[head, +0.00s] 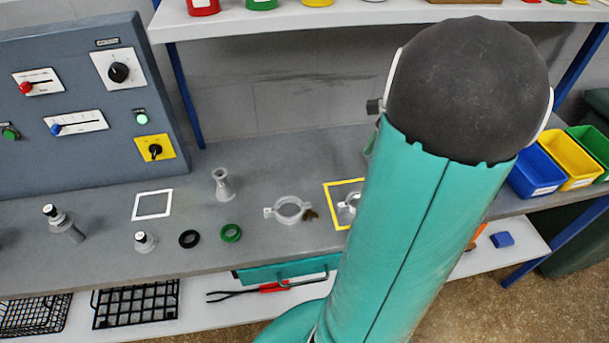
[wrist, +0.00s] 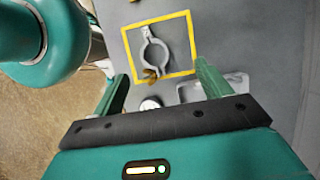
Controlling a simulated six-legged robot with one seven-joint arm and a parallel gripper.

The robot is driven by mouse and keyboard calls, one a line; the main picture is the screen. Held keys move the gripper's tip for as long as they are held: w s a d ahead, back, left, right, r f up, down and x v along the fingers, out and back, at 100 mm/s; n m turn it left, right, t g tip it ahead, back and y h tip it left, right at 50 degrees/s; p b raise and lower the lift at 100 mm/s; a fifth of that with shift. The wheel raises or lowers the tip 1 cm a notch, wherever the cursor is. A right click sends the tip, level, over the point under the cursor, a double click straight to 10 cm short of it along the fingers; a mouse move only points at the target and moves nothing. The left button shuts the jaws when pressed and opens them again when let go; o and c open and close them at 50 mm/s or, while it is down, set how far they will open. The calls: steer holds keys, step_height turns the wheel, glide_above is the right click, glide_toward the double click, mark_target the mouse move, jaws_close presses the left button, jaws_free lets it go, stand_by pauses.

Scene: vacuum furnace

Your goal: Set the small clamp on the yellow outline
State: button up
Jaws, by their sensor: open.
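The yellow outline (head: 325,193) is on the grey bench, partly hidden behind my arm. In the wrist view the whole yellow outline (wrist: 187,38) shows except where things cross it. A grey ring clamp (wrist: 143,52), apparently the small clamp, lies flat within it, its brass wing nut at the near edge. The same clamp (head: 352,198) shows partly in the head view. Another grey clamp (head: 290,211) with a brass nut lies left of the outline. My gripper (wrist: 160,75) is open and empty, its fingers apart on the near side of the outline; the arm hides it in the head view.
A white outline (head: 153,204), a flanged tube (head: 222,184), a black ring (head: 189,239) and a green ring (head: 231,233) are on the bench further left. A control panel (head: 80,100) stands at the left. Coloured bins (head: 565,160) stand at the right. A shelf (head: 270,22) hangs above.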

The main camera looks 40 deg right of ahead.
steer(key=w+a+r+n+h, duration=0.25)
steer(key=w+a+n, duration=0.2)
steer(key=a, duration=0.35)
steer(key=w+a+r+n+h, duration=0.1)
steer(key=w+a+r+n, duration=0.25)
steer(key=a+n, duration=0.4)
steer(key=s+a+r+n+t, duration=0.1)
steer(key=s+a+r+n, duration=0.1)
steer(key=a+n, duration=0.4)
steer(key=s+a+r+n+t, duration=0.2)
steer(key=a+n, duration=0.4)
steer(key=a, duration=0.7)
